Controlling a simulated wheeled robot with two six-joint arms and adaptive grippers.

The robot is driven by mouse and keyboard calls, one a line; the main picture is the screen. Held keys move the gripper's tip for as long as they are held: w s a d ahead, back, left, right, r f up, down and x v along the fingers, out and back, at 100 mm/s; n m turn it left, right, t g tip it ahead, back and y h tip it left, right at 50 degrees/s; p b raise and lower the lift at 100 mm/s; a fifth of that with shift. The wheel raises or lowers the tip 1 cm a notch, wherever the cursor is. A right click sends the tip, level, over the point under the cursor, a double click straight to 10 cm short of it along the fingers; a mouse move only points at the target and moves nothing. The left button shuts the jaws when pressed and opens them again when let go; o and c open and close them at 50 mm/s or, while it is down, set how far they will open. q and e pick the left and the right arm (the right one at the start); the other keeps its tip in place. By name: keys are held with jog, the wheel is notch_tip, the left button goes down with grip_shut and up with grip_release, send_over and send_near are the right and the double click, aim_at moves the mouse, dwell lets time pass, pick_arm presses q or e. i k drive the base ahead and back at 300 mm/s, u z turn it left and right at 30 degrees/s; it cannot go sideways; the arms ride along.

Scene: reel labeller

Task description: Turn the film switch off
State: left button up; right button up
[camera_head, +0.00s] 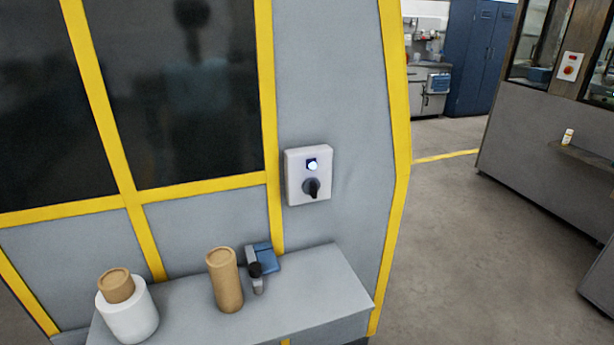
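The film switch appears to be the black rotary knob (312,187) on a white box (294,178) fixed to the grey machine panel. A small lamp (312,165) above the knob glows bluish white. The knob's handle looks tilted rather than straight; I cannot read any marks beside it. Neither my left nor my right gripper shows in the head view.
Another machine (530,140) stands at right; the floor (470,240) between is clear.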

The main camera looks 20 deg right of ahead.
aim_at(312, 186)
jog(key=k, duration=1.2)
jog(key=z, duration=0.7)
jog(key=i, duration=0.35)
jog(key=z, duration=0.7)
jog(key=i, duration=1.05)
jog(key=u, duration=0.15)
